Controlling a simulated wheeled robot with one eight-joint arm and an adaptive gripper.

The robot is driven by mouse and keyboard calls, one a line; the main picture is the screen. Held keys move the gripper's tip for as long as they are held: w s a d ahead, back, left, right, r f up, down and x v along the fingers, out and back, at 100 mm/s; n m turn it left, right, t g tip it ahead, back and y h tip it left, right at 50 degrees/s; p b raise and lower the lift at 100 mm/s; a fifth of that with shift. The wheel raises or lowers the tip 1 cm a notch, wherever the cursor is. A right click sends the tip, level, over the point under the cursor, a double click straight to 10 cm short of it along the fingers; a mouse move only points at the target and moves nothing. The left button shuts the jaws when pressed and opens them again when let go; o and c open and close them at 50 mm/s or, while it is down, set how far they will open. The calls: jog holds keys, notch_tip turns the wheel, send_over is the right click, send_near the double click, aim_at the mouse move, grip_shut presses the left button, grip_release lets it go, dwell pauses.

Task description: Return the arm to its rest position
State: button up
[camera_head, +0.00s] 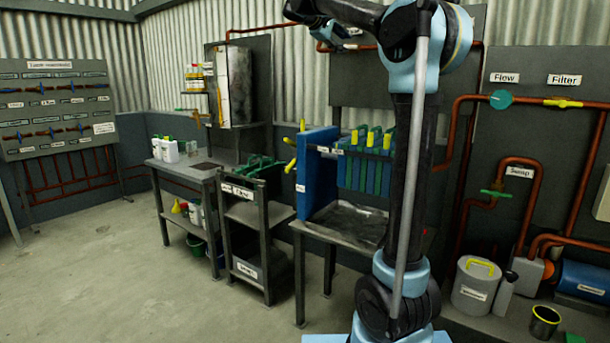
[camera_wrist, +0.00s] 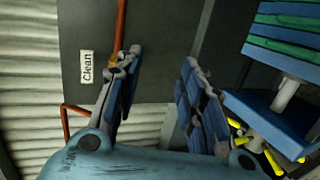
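My arm (camera_head: 408,160) stands upright from its base at the lower middle of the head view. It bends at the top and reaches left along the picture's upper edge, in front of the back wall. In the wrist view my gripper (camera_wrist: 158,62) shows two dark jointed fingers spread apart, with nothing between them. The fingers point toward a grey panel with a "Clean" label (camera_wrist: 86,66) and a copper pipe (camera_wrist: 120,28). In the head view the fingers cannot be made out clearly.
A blue filter press (camera_head: 316,172) with green plates and yellow handles stands behind my arm. A bench (camera_head: 190,172) with bottles and a cart (camera_head: 246,213) stand left. Copper pipes (camera_head: 530,160) and a grey canister (camera_head: 477,288) are right. The floor at left is clear.

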jog(key=s+d+f+m+g+y, duration=0.1)
jog(key=s+d+f+m+g, duration=0.15)
jog(key=s+f, duration=0.65)
jog(key=s+d+f+m+g+y, duration=0.15)
jog(key=s+d+f, duration=0.25)
jog(key=s+f, duration=0.5)
jog(key=s+d+f+m+g+y, duration=0.15)
jog(key=s+d+f, duration=0.35)
jog(key=f, duration=0.7)
jog(key=s+a+f+m+g+y, duration=0.1)
jog(key=s+a+f+m+y, duration=0.1)
jog(key=s+f, duration=1)
jog(key=s+a+f+m+g+y, duration=0.1)
jog(key=s+a+f+y, duration=0.2)
jog(key=s+f, duration=0.9)
notch_tip(320, 180, down, 9)
jog(key=shift+s+a+m+g+y, duration=0.3)
jog(key=shift+a+m+g, duration=0.05)
jog(key=shift+a, duration=0.15)
jog(key=shift+w+f, duration=0.2)
jog(key=shift+w, duration=0.25)
